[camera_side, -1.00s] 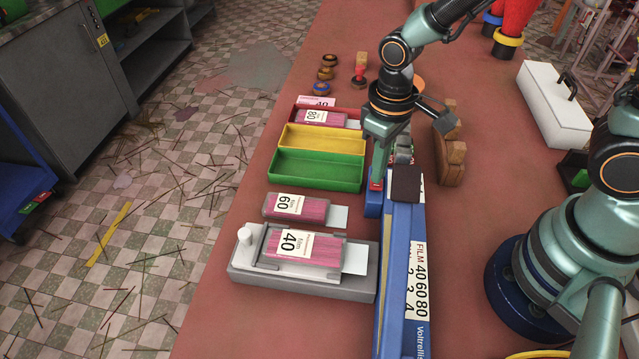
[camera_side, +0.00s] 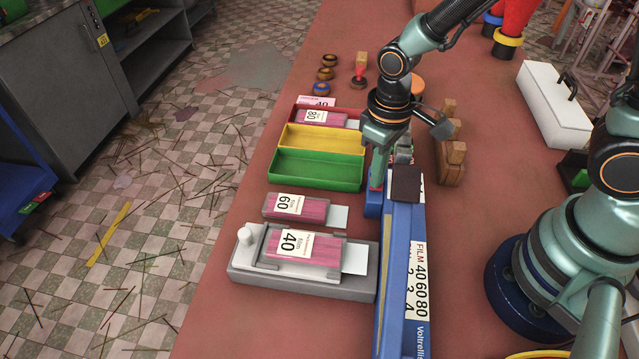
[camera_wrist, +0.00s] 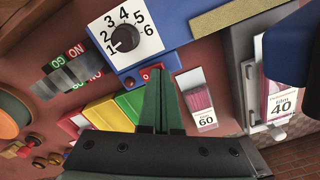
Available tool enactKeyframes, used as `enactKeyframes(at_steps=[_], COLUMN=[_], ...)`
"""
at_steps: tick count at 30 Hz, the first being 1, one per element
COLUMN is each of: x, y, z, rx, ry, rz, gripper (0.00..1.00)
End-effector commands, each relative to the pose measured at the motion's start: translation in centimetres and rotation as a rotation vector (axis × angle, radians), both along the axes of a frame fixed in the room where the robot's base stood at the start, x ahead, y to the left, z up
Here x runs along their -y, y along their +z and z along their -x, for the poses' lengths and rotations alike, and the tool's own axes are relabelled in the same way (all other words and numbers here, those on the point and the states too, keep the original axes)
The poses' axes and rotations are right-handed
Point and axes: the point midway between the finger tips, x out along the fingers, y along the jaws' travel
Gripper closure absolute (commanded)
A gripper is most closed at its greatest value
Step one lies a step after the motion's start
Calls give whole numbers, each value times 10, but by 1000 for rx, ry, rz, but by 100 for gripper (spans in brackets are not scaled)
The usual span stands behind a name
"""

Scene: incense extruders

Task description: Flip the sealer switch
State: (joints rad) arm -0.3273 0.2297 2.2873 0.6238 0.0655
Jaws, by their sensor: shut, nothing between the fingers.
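The sealer is a long blue machine (camera_side: 391,275) in the side view. Its blue end (camera_wrist: 184,28) shows in the wrist view with a black dial numbered 1 to 6 (camera_wrist: 125,38). A red switch (camera_wrist: 146,75) with a white mark sits at the edge of that end, partly hidden by my fingers. My gripper (camera_side: 375,188) points down at the sealer's far end in the side view. Its green fingers are shut with nothing between them. In the wrist view the fingertips (camera_wrist: 157,72) are over or against the switch; I cannot tell whether they touch it.
Green (camera_side: 317,171), yellow and red trays stand left of my gripper. A pack marked 60 (camera_side: 315,209) lies nearer, and a pack marked 40 (camera_side: 318,250) lies on a grey holder (camera_side: 300,284). Wooden blocks (camera_side: 451,151) stand to the right. GO/NO tags (camera_wrist: 76,51) lie beside the sealer.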

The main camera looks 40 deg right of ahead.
Motion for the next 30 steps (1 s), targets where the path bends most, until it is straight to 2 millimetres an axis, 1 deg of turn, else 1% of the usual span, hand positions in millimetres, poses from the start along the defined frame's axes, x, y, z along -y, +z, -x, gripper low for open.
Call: enactKeyframes(at_steps=[9, 13, 30], x=[0, 0, 0], y=[-5, -3, 37], z=[1, 0, -1], rx=[-2, 0, 3], ry=[0, 0, 0], rz=[1, 0, -1], gripper=[100, 100, 100])
